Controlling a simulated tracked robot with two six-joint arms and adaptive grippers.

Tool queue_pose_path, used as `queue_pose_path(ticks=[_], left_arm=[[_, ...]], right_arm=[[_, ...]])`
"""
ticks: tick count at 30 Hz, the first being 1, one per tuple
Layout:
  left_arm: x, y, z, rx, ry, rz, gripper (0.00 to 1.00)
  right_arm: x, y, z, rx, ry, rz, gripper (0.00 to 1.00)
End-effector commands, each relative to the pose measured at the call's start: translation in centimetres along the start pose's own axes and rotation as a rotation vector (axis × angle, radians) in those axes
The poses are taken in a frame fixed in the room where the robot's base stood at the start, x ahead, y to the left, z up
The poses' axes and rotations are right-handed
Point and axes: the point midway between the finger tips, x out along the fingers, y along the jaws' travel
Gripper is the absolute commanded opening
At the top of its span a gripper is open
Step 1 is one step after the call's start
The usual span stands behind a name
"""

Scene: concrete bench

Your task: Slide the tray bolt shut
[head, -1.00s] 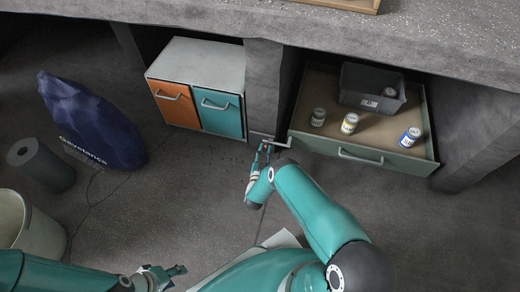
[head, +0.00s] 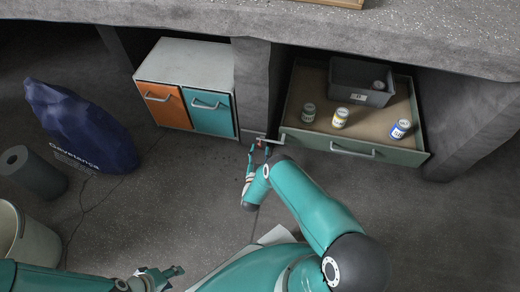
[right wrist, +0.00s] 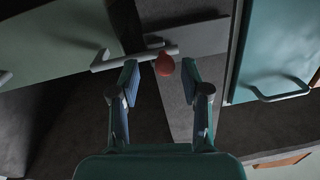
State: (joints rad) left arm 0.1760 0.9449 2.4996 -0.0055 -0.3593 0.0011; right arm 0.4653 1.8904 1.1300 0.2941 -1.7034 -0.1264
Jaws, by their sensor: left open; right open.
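The tray bolt is a thin grey bar (right wrist: 112,62) with a red knob (right wrist: 164,64) in the right wrist view. It lies by the pillar, at the left end of the tray's front, and shows small in the head view (head: 270,141). My right gripper (right wrist: 159,75) is open, with the knob between its fingertips in the picture; I cannot tell whether they touch it. The pulled-out tray (head: 318,139) has a grey-green front and holds several things. My left gripper (head: 176,271) is open and empty, low in the head view.
In the tray stand three cans (head: 340,118) and a dark bin (head: 352,92). A cabinet (head: 198,65) with orange and teal doors stands left of the pillar (head: 252,85). A blue sack (head: 85,125), dark roll (head: 35,180) and pale bucket (head: 40,240) are at left. The floor between is clear.

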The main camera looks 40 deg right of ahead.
Motion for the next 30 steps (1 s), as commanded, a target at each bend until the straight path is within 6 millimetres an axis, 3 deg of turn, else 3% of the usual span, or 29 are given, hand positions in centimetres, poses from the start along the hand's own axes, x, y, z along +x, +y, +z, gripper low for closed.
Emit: queue_pose_path(ticks=[9, 15, 21, 30], left_arm=[[0.0, 0.0, 0.0, 0.000, 0.000, 0.000, 0.47], [0.0, 0.0, 0.0, 0.000, 0.000, 0.000, 0.47], [0.0, 0.0, 0.0, 0.000, 0.000, 0.000, 0.47], [0.1, 0.0, 0.0, 0.000, 0.000, 0.000, 0.47]], right_arm=[[-6.3, 0.0, 0.2, -0.004, -0.005, -0.002, 0.47], [-9.4, 0.1, 0.1, -0.002, -0.002, 0.000, 0.47], [-10.7, 0.1, 0.1, -0.002, -0.001, 0.002, 0.47], [-10.7, 0.2, 0.1, -0.002, 0.000, 0.002, 0.47]])
